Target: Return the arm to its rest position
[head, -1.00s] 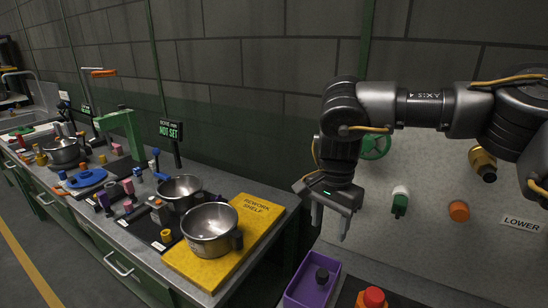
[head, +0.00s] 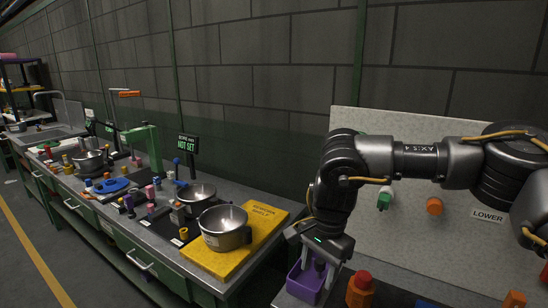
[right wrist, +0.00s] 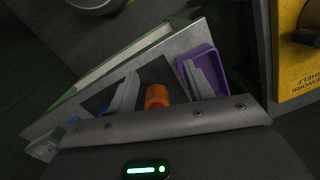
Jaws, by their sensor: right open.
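My right gripper (head: 318,272) hangs from the right arm at the right of the head view, fingers pointing down. It is open, its two fingers apart in front of or above a purple tray (head: 297,281). In the right wrist view the gripper (right wrist: 160,92) shows both fingers spread, with the right finger overlapping the purple tray (right wrist: 209,61) and an orange object (right wrist: 157,97) showing between them. A small dark object shows between the fingers in the head view; I cannot tell whether they touch it. My left gripper is out of view.
An orange-and-red object (head: 360,291) stands right of the tray. A pale board (head: 450,240) with a green peg and orange knob is behind the arm. At left, a steel pot (head: 225,230) sits on a yellow rework shelf (head: 262,220). A dark gap separates the benches.

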